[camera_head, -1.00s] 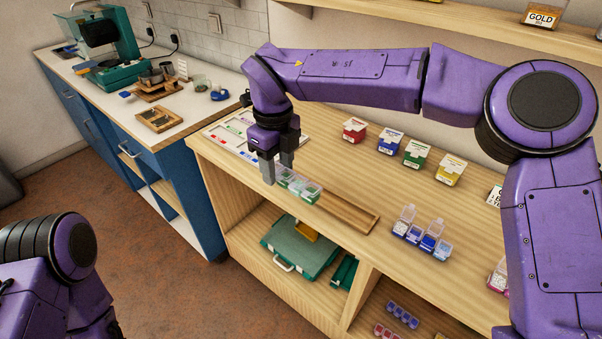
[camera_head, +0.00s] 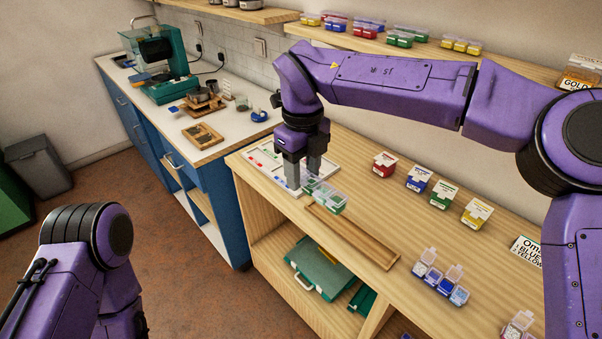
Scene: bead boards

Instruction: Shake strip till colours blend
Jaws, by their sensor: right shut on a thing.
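A short strip of small clear-lidded boxes with green showing inside (camera_head: 327,197) is in the jaws of my right gripper (camera_head: 302,176). The gripper points down and is shut on the strip's left end, hiding part of it. The strip appears just behind the left end of the wooden tray (camera_head: 352,236); I cannot tell whether it clears the counter. The bead colours inside are too small to tell apart. Of my left arm only a purple link shows at lower left; its gripper is out of view.
A white sorting board (camera_head: 262,172) lies behind the gripper. Red (camera_head: 384,164), blue (camera_head: 419,178), green (camera_head: 443,195) and yellow (camera_head: 477,212) tubs stand at the back. An open-lidded strip (camera_head: 440,277) stands at right. A green case (camera_head: 318,270) is on the shelf below.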

